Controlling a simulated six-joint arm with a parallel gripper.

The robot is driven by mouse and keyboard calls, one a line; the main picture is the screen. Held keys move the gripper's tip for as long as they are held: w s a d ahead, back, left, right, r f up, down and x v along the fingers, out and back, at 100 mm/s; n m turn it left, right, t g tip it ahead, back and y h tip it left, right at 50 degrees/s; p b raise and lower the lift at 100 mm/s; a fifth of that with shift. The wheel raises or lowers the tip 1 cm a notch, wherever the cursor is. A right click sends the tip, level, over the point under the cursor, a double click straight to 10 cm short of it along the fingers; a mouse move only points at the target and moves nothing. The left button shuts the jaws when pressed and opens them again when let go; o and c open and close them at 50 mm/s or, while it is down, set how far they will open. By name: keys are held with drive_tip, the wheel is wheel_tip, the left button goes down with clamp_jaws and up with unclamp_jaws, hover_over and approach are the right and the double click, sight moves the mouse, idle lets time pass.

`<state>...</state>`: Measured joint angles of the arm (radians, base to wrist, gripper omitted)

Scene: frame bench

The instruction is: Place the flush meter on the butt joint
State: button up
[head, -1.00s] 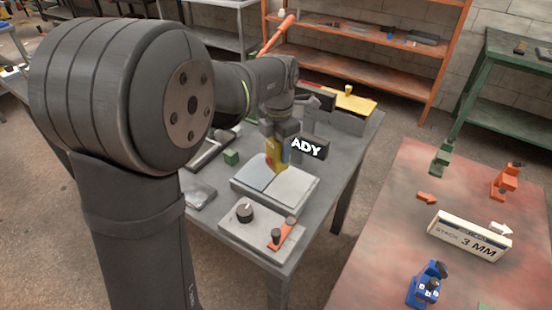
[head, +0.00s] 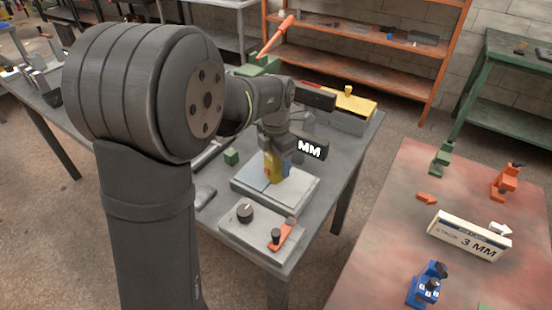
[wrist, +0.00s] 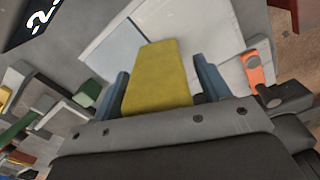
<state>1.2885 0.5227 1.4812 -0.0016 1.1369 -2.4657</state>
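The flush meter, a yellow block (head: 271,167), is between my gripper's fingers (head: 277,158) over the plates on the bench. In the wrist view the yellow block (wrist: 157,78) fills the space between the two blue fingers of my gripper (wrist: 163,88). The butt joint is the seam between two flat grey plates, the left plate (head: 250,181) and the right plate (head: 299,190). In the wrist view the seam (wrist: 133,27) runs under the meter's far end. The meter's underside is hidden, and I cannot tell whether it touches the plates.
A black display (head: 311,147) behind the plates shows "MM"; the wrist view shows part of it (wrist: 32,22) with "-2.". A green cube (head: 231,157) sits left.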

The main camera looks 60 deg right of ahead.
wheel_tip(320, 180, up, 12)
drive_tip(key=shift+r, duration=0.15)
idle(0.6)
wheel_tip(320, 180, down, 12)
drive_tip(key=shift+f, duration=0.15)
wheel_tip(320, 180, up, 2)
drive_tip(key=shift+r, duration=0.95)
